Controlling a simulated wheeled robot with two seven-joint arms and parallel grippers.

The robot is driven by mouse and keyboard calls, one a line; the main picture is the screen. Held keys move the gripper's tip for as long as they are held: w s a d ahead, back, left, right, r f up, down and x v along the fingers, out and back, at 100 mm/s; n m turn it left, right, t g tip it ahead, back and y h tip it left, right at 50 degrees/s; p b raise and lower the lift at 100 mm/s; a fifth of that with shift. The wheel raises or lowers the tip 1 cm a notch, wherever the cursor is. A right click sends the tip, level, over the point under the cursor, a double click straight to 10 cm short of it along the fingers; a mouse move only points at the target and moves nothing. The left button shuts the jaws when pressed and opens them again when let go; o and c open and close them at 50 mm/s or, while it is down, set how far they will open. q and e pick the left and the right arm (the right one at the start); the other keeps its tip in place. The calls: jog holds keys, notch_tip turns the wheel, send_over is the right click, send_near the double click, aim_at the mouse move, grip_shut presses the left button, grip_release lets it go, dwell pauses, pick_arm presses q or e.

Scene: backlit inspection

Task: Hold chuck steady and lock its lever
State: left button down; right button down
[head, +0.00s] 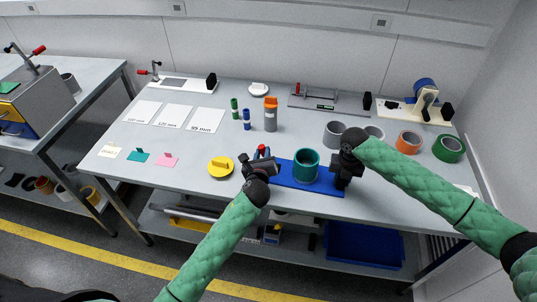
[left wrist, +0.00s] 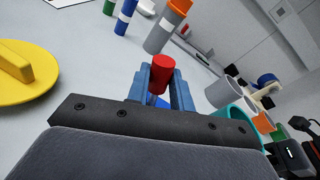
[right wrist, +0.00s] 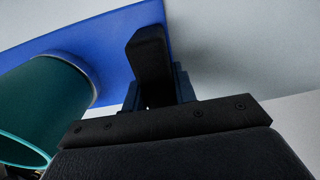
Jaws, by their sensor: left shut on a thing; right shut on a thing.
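The chuck has a flat blue base (head: 318,187) on the front of the bench. A teal cup-like cylinder (head: 306,165) stands upright on it; it also shows in the right wrist view (right wrist: 45,105). My left gripper (head: 262,157) is at the base's left end, shut on the red-tipped lever (left wrist: 161,69), with the tip showing between its blue fingers. My right gripper (head: 342,182) is at the base's right end, shut on a black upright block (right wrist: 150,55) on the blue base. The lever's lower part is hidden by my left gripper.
A yellow disc with a raised bar (head: 221,167) lies left of my left gripper. Grey (head: 334,133), orange (head: 408,142) and green (head: 449,148) rings stand to the right. An orange-capped bottle (head: 270,114) stands behind.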

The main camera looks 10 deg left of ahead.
pick_arm(q)
jog(key=shift+a+f+n, duration=0.4)
jog(key=shift+a+n, duration=0.35)
jog(key=shift+n, duration=0.15)
pick_arm(e)
jog(key=shift+f, duration=0.15)
pick_arm(q)
jog(key=c, duration=1.5)
grip_release()
jog(key=shift+s, duration=0.1)
jog(key=s+r, duration=0.2)
jog(key=s, duration=0.9)
jog(key=shift+s+d+r, duration=0.2)
jog(key=shift+s+d, duration=0.05)
jog(key=shift+d, duration=0.05)
pick_arm(e)
jog(key=c, duration=1)
grip_release()
jog(key=shift+c, duration=0.2)
